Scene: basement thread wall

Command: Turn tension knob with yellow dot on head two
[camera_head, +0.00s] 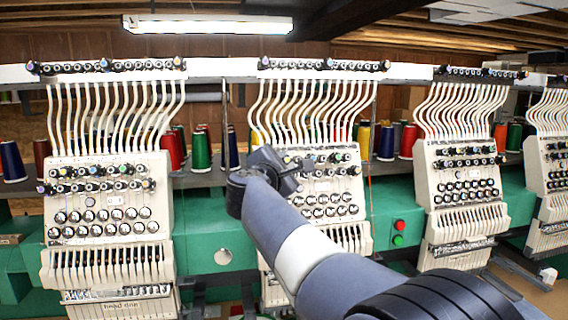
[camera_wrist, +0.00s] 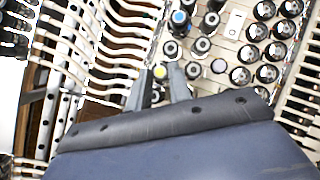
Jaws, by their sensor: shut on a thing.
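Head two (camera_head: 338,208) is the cream panel in the middle of the head view, partly hidden behind my arm. My gripper (camera_head: 292,172) is at the upper left of this panel, at its rows of tension knobs. In the wrist view the knob with the yellow dot (camera_wrist: 159,72) sits between the two fingers of my gripper (camera_wrist: 159,84), which is shut on it. The yellow dot faces the camera. The lower part of the knob is hard to make out. In the head view my gripper and wrist hide this knob.
A blue-dotted knob (camera_wrist: 179,18) and several dark knobs stand close beside my fingers. White thread tubes (camera_wrist: 105,45) run along the left in the wrist view. Head one (camera_head: 108,215) is on the left and another head (camera_head: 462,190) on the right. Thread cones (camera_head: 201,148) stand behind.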

